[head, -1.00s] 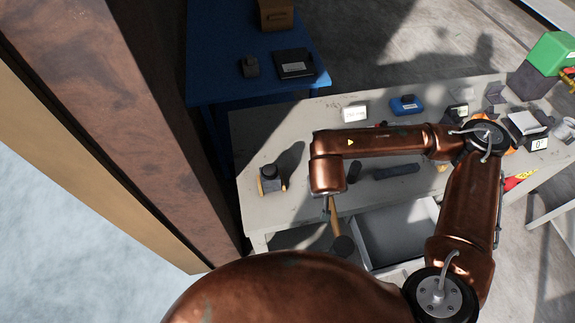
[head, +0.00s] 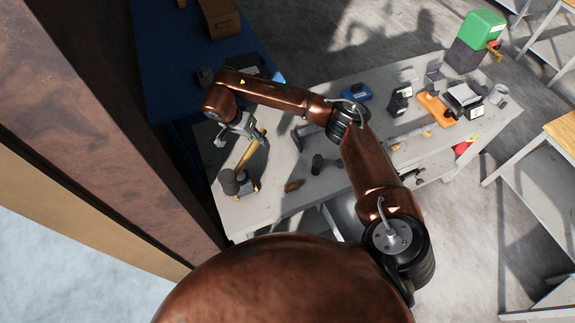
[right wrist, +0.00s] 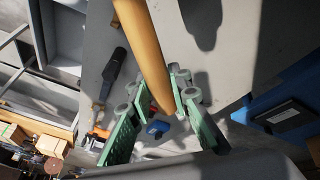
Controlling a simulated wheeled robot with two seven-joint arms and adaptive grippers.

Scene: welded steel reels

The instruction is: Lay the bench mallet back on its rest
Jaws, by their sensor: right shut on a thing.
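The bench mallet has a pale wooden handle (head: 252,150) and a dark round head (head: 229,182). My right gripper (head: 240,131) is shut on the handle near its far end, above the left end of the grey bench. In the right wrist view the handle (right wrist: 147,45) runs between the green-padded fingers (right wrist: 164,102). A small dark block with wooden sides, seemingly the rest (head: 250,187), stands beside and partly behind the mallet head. I cannot tell whether the head touches it. My left gripper is not in view.
The grey bench (head: 290,150) carries a dark cylinder (head: 317,163), a small brown piece (head: 292,186), a blue box (head: 357,93) and an orange tool (head: 434,108). A blue table (head: 165,85) stands behind at the left. A drawer (head: 345,213) is open at the front.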

